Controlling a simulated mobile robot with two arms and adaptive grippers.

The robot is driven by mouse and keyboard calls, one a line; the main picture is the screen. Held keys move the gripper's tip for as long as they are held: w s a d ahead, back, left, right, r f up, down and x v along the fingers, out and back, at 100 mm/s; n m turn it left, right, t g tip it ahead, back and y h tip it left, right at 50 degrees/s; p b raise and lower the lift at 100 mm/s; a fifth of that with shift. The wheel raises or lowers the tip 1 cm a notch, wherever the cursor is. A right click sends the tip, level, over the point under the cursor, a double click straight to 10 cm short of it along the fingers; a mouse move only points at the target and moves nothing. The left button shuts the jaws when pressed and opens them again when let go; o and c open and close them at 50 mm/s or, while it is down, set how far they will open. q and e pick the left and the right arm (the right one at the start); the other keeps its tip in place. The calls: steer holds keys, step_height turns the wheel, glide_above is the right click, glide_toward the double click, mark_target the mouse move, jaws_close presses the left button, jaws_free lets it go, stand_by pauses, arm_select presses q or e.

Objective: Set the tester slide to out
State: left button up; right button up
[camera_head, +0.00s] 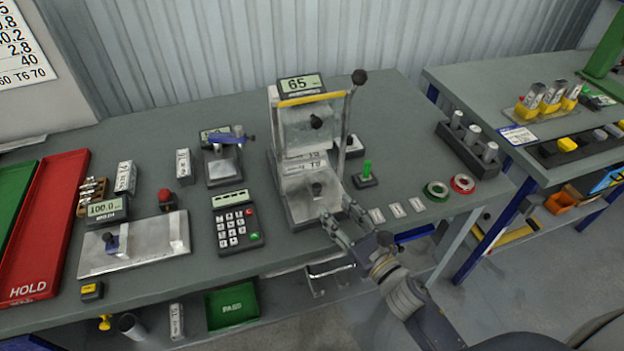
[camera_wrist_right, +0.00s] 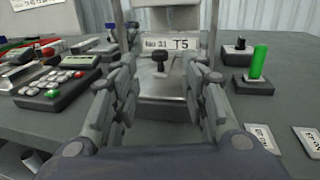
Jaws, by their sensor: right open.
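The tester (camera_head: 306,150) stands near the middle of the table, with a display reading 65 and a yellow bar across its front. At its base is the metal slide (camera_head: 302,207) with a black knob (camera_head: 317,188). In the wrist view the knob (camera_wrist_right: 159,60) stands between the two fingers (camera_wrist_right: 166,85), farther off, with no visible contact. My left gripper is not in view.
Small white labels (camera_head: 397,210) and green and red rings (camera_head: 437,190) lie toward the right edge.

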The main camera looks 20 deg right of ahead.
mark_target(317, 186)
steer(key=shift+w+a+r, duration=0.1)
steer(key=shift+w+r, duration=0.1)
steer(key=shift+w, duration=0.15)
steer(key=p+x, duration=0.2)
steer(key=x, duration=0.3)
steer(key=shift+w+r, duration=0.1)
steer(key=shift+w, duration=0.15)
steer(key=x, duration=0.3)
steer(key=shift+w+a+p, duration=0.1)
steer(key=shift+a+p, duration=0.05)
steer(key=shift+p, duration=0.25)
steer(key=shift+w, duration=0.15)
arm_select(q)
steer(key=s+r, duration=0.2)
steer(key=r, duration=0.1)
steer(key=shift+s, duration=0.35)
arm_select(e)
jaws_close()
